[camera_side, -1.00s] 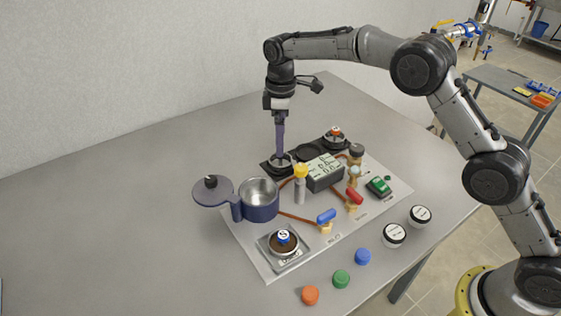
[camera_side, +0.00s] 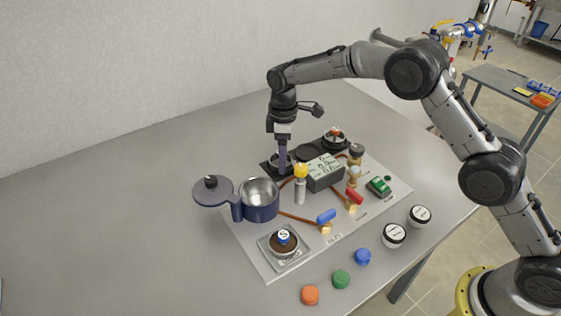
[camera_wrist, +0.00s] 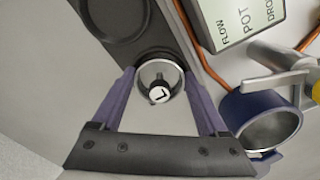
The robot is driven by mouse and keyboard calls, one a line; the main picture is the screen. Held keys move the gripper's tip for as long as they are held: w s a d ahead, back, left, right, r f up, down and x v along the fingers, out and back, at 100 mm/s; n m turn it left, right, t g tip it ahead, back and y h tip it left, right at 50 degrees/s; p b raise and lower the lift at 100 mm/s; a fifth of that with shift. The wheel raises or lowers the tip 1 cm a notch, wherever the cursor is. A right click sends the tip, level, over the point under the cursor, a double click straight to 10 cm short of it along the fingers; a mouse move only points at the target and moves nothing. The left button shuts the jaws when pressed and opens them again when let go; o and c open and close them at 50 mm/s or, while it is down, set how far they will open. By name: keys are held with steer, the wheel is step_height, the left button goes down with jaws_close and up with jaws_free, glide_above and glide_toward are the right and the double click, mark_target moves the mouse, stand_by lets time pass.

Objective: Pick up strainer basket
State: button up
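The strainer basket (camera_wrist: 146,74) appears to be the small round metal cup with a knob marked "L". It sits in the end recess of a black holder (camera_wrist: 160,35). In the wrist view my gripper (camera_wrist: 159,74) has its two purple fingers spread, one on each side of the cup, with tips close to its rim. I cannot tell if they touch it. In the side view my gripper (camera_side: 282,165) points straight down at the left end of the black holder, and its fingers hide much of the cup.
A display box (camera_side: 325,173) and a yellow-topped valve (camera_side: 300,185) stand close to the gripper on the right. A cup marked "S" (camera_side: 284,242) sits at the front. The table at left is clear.

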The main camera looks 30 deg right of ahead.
steer(key=c, duration=0.9)
